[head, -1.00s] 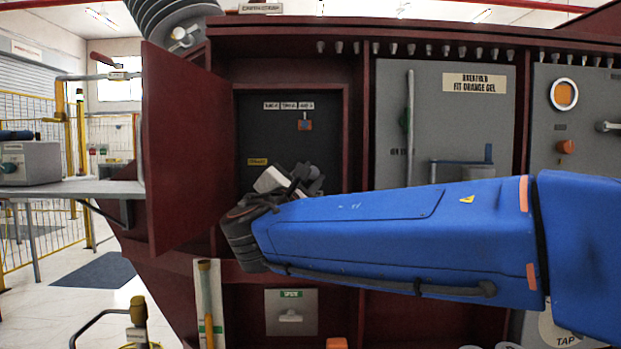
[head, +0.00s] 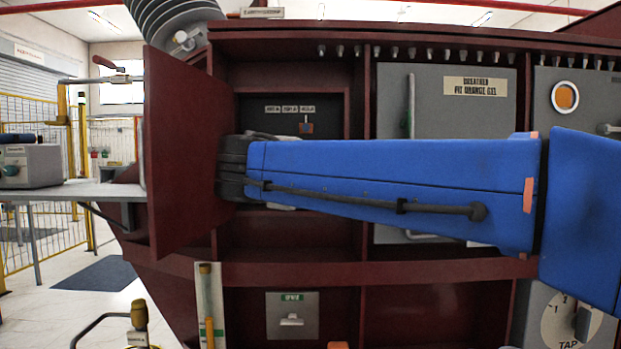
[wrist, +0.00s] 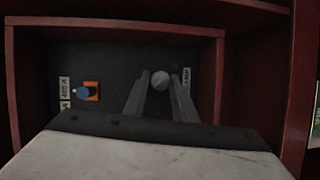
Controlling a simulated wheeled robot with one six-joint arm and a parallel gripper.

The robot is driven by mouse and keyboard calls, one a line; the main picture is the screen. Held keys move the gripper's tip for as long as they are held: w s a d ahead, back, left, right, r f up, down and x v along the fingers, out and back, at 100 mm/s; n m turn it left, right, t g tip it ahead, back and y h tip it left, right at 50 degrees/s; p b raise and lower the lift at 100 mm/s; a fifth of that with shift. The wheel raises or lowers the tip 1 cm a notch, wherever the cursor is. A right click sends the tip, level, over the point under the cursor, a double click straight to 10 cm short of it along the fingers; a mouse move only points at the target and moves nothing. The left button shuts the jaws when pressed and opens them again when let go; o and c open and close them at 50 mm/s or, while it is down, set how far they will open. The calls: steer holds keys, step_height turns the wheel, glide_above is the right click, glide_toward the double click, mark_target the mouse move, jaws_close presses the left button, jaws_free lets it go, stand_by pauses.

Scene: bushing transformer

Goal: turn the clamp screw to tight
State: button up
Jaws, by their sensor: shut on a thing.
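The clamp screw shows as a round grey knob (wrist: 160,79) on the dark back panel of an open cabinet compartment in the wrist view. My gripper (wrist: 161,86) has its two long grey fingers on either side of the knob, shut on it. A small white label stands just right of the fingertips; its text is too small to read. In the head view my blue arm reaches into the compartment and hides the knob and the fingers. The knob shows no clear mark of how far it is turned.
The red cabinet door (head: 182,155) stands open at the compartment's left. Red walls frame the compartment closely. A grey breather door (head: 455,110) is at the right.

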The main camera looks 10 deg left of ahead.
steer(key=m+g+y, duration=0.1)
steer(key=m, duration=0.3)
steer(key=shift+d+g+y, duration=0.15)
steer(key=shift+g+y, duration=0.25)
steer(key=shift+m, duration=0.4)
steer(key=o, duration=1)
steer(key=shift+r, duration=0.1)
steer(key=shift+o, duration=0.2)
steer(key=v, duration=1.7)
steer(key=shift+d+r, duration=0.2)
steer(key=shift+s, duration=0.2)
